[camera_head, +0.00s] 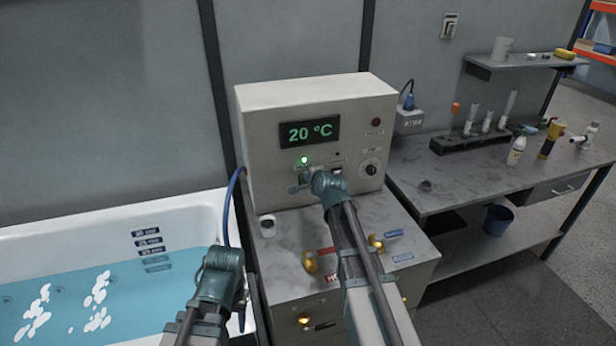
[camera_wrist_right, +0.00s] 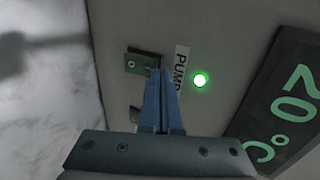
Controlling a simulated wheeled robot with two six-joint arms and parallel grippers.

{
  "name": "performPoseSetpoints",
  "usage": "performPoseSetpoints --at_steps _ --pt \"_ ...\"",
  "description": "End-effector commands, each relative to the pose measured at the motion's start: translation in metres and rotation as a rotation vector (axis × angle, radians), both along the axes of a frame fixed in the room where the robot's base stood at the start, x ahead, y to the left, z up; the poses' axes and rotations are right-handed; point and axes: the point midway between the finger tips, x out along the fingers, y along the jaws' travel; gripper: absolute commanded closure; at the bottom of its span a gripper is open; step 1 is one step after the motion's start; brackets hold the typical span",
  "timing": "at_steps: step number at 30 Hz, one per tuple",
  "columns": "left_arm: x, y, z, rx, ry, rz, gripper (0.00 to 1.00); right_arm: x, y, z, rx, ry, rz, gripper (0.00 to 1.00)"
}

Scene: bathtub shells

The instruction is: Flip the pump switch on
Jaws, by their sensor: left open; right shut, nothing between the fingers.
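The control box (camera_head: 310,97) has a lit display reading 20 °C and a lit green lamp (camera_head: 304,160). In the right wrist view, the pump switch (camera_wrist_right: 138,63) is a small dark green plate with a screw, beside the PUMP label (camera_wrist_right: 181,68) and the lit green lamp (camera_wrist_right: 200,80). My right gripper (camera_wrist_right: 157,74) is shut and empty, its blue fingertips at the edge of the switch, partly hiding it. Contact and lever position cannot be told. In the head view my right gripper (camera_head: 298,187) covers the switch area. My left gripper (camera_head: 224,252) is open and empty, beside the tub.
Two valves with red (camera_head: 326,251) and blue (camera_head: 394,233) handles are on the cabinet top around my right arm. A dial (camera_head: 371,169) sits right of the switch area. A side bench (camera_head: 440,178) holds a tube rack.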

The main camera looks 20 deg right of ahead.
Motion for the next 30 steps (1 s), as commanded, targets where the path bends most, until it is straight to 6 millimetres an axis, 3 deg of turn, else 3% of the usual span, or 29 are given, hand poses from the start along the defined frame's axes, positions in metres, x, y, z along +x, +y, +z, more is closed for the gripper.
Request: performPoseSetpoints --at_steps 8,16,24,30 --pt "0.000 0.000 0.001 0.000 0.000 0.000 0.54 -0.008 -0.001 0.001 -0.001 0.000 0.000 1.00" --pt "0.000 0.000 0.007 0.000 0.000 0.000 0.54 -0.043 -0.004 0.007 0.000 0.000 0.001 1.00" --pt "0.000 0.000 0.054 0.000 0.000 -0.001 0.54 -0.089 -0.005 0.054 0.001 0.000 0.002 1.00" --pt "0.000 0.000 0.070 0.000 0.000 -0.002 0.54 -0.110 -0.006 0.070 0.000 0.000 0.002 1.00"
